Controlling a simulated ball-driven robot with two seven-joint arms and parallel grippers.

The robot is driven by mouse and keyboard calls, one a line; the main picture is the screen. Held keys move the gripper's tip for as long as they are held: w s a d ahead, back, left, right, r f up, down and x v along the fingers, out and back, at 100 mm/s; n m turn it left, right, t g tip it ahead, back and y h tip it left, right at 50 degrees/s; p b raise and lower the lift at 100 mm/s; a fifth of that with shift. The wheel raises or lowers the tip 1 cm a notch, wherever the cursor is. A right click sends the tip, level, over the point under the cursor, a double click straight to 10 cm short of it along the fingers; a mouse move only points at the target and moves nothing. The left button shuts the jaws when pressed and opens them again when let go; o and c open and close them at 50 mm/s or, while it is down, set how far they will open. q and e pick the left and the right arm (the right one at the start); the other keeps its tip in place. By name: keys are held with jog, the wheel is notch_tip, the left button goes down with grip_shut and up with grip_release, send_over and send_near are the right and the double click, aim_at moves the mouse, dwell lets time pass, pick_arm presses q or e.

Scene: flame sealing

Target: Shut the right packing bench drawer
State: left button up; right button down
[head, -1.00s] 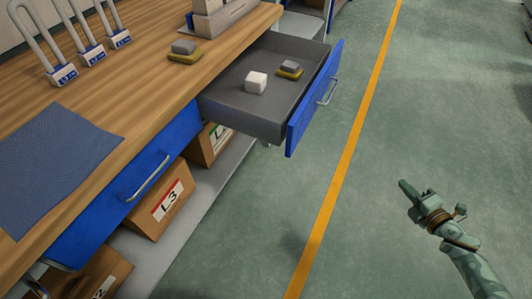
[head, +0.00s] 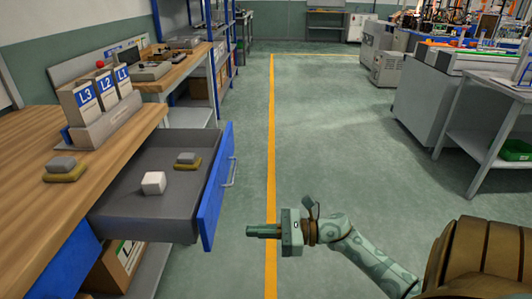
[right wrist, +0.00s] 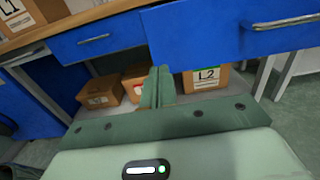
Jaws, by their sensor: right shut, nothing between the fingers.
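The right packing bench drawer stands pulled out from the wooden bench (head: 40,130). Its blue front (head: 214,190) has a metal handle (head: 229,171). Its grey tray (head: 125,205) holds a white block (head: 153,183) and a grey piece on a yellowish base (head: 187,160). My right gripper (head: 250,231) is shut and empty, apart from the drawer, to the right of its front and pointing left toward it. In the right wrist view its closed fingers (right wrist: 157,86) point at the bench, with the blue front (right wrist: 225,38) close above and to the right. My left gripper is out of view.
A rack with L1, L2 and L3 cards (head: 100,125) and another grey-and-yellow piece (head: 66,168) are on the benchtop. Cardboard boxes (right wrist: 100,93) sit on the shelf below. A closed blue drawer (right wrist: 100,42) is at left in the wrist view. The floor beside the yellow line (head: 271,130) is clear.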

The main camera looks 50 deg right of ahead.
aim_at(209, 230)
jog(key=b+x, duration=0.1)
jog(key=x, duration=0.7)
jog(key=shift+w+a, duration=0.25)
jog(key=shift+a, duration=0.05)
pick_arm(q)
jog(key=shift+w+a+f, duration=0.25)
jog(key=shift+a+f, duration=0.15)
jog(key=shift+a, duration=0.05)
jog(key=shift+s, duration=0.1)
